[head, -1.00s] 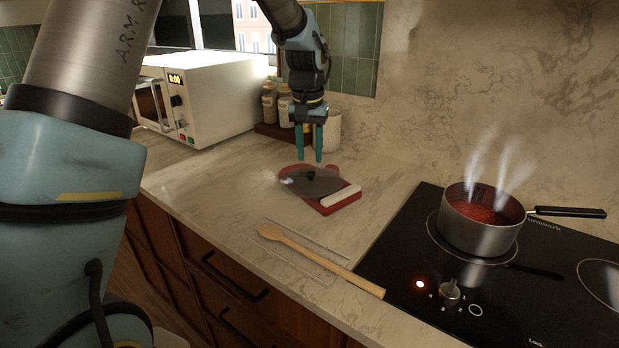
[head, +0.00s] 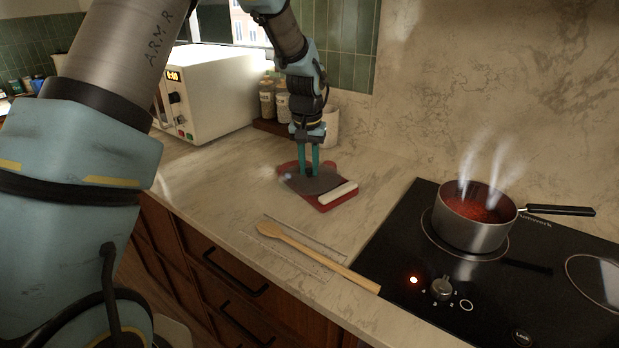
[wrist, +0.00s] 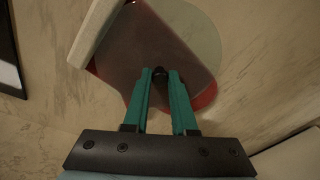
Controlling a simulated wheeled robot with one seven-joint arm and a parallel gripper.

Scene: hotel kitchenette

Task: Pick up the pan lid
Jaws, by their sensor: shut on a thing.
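The pan lid (head: 323,184) is a round, dark see-through disc with a small black knob. It lies on a red board (head: 332,205) on the counter. In the wrist view the glass of the lid (wrist: 195,40) reaches past the board's edge, and the black knob (wrist: 160,75) sits between my fingertips. My gripper (head: 309,172) points straight down over the lid with its teal fingers shut on the knob. It also shows in the wrist view (wrist: 161,78). The lid looks flat and still resting on the board.
A pale, bar-shaped item (head: 337,192) lies on the board beside the lid. A wooden spoon (head: 315,256) lies in front. A steaming pan of red sauce (head: 474,225) stands on the black hob at right. Jars (head: 275,100) and a microwave (head: 205,95) stand behind.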

